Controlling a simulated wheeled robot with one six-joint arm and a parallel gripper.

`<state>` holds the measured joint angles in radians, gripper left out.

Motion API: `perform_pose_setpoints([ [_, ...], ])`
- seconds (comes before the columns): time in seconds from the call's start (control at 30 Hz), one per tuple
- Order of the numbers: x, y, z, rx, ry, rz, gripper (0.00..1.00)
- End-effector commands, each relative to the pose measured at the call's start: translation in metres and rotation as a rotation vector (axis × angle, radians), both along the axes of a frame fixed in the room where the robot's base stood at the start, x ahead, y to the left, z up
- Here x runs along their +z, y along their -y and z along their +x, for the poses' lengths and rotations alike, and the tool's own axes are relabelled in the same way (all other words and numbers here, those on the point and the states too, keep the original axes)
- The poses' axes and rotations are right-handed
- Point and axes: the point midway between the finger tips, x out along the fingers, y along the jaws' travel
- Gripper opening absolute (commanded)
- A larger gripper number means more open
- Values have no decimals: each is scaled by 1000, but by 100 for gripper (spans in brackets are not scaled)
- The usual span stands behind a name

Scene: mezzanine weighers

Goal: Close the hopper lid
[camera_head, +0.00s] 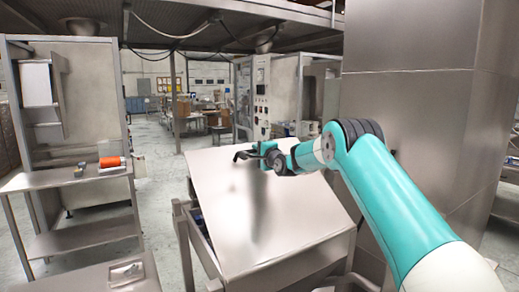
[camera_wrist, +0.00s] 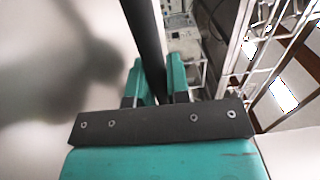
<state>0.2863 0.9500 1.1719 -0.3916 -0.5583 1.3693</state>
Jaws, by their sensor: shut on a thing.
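The hopper lid (camera_head: 265,210) is a large flat steel panel in the middle of the head view. It stands tilted, raised above the hopper frame (camera_head: 205,250). A dark bar handle (camera_head: 242,155) sits near the lid's upper edge. My gripper (camera_head: 268,158) is at that edge, shut on the handle. In the wrist view the handle (camera_wrist: 146,35) runs between the teal fingers of my gripper (camera_wrist: 157,88). The pale lid surface (camera_wrist: 50,50) fills the left of that view, with a shadow on it. The inside of the hopper is mostly hidden under the lid.
A steel bench (camera_head: 70,178) with an orange roll (camera_head: 110,162) stands at the left. A large steel column (camera_head: 420,110) rises close on the right, behind my arm. A control cabinet (camera_head: 262,95) stands behind the lid. Open floor (camera_head: 160,190) lies between bench and hopper.

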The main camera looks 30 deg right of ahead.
Motion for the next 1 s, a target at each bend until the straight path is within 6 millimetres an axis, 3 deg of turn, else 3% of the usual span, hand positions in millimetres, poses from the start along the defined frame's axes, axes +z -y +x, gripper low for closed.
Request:
perform_pose_setpoints([
  [0.17,-26,-2,22,1,-91,-5,0],
  [0.37,-75,-2,48,-1,-234,-10,0],
  [0.5,-104,-1,57,-1,-239,-10,0],
  [1.0,-152,-4,72,-1,-239,-10,0],
])
